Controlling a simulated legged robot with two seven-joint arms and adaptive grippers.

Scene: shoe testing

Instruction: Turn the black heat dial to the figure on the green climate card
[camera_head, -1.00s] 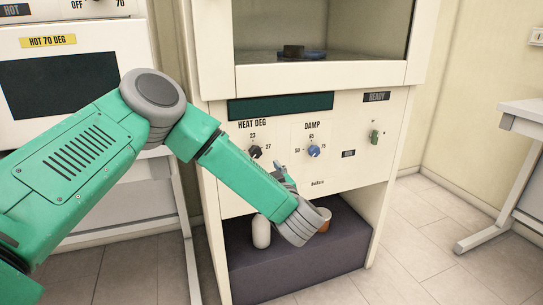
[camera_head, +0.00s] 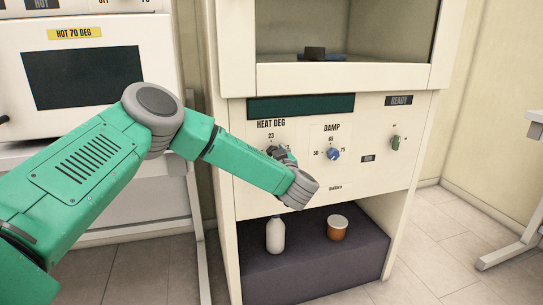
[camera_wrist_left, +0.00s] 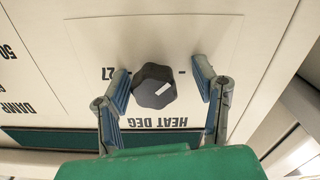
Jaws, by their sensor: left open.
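The black heat dial (camera_wrist_left: 154,86) is on the cream panel under the words HEAT DEG, and my gripper partly covers it in the head view (camera_head: 272,150). It carries a short white mark; the figure 27 shows beside it in the wrist view and 23 above it in the head view. My left gripper (camera_wrist_left: 160,76) is open, with one blue-grey finger on each side of the dial and gaps between. In the head view the left gripper (camera_head: 282,156) is at the panel. The green climate card is not in view. My right gripper is not in view.
A blue DAMP dial (camera_head: 333,154) and a green switch (camera_head: 395,143) are right of the heat dial. An oven (camera_head: 82,78) labelled HOT 70 DEG is at left.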

